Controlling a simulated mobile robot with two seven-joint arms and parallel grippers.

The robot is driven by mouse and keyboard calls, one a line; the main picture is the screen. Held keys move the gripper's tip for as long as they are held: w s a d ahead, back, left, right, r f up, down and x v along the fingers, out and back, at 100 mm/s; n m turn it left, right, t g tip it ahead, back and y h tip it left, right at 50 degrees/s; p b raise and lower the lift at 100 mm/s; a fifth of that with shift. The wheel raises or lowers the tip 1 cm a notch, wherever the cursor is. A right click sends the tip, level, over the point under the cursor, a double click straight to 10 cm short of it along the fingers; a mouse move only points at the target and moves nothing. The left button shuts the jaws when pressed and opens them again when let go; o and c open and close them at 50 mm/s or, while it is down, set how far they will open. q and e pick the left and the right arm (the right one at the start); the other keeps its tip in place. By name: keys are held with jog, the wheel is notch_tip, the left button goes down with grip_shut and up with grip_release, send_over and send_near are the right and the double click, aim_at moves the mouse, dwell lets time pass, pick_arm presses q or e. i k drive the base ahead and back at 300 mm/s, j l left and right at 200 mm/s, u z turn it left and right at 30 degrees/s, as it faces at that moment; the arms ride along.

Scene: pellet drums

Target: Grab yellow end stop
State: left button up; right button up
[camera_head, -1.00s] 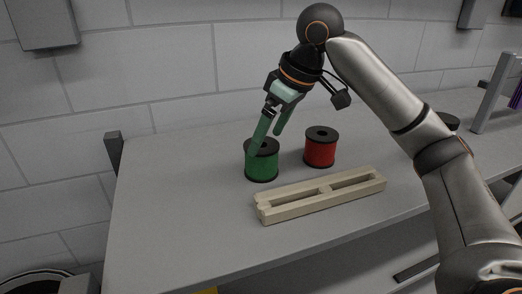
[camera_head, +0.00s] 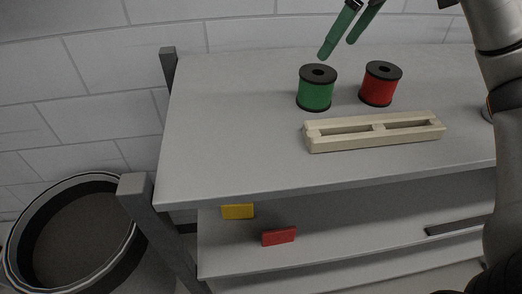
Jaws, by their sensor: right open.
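The yellow end stop (camera_head: 238,211) is a small flat block on the shelf below the tabletop, toward its left end. My right gripper (camera_head: 338,48) is above the tabletop at the top of the head view. Its two green fingers are apart with nothing between them, just above and right of the green spool (camera_head: 315,92). It is far above the yellow block. My left gripper is not in the picture.
A red block (camera_head: 278,236) lies on the lower shelf. On the tabletop (camera_head: 230,130) are a red spool (camera_head: 380,86) and a pale slotted wooden holder (camera_head: 375,133). Grey posts (camera_head: 137,187) stand at the left end. A large dark drum (camera_head: 75,235) stands left.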

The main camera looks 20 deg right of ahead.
aim_at(237, 211)
jog(key=k+j, duration=0.2)
jog(key=k, duration=0.3)
jog(key=k+j, duration=0.15)
jog(key=k, duration=0.35)
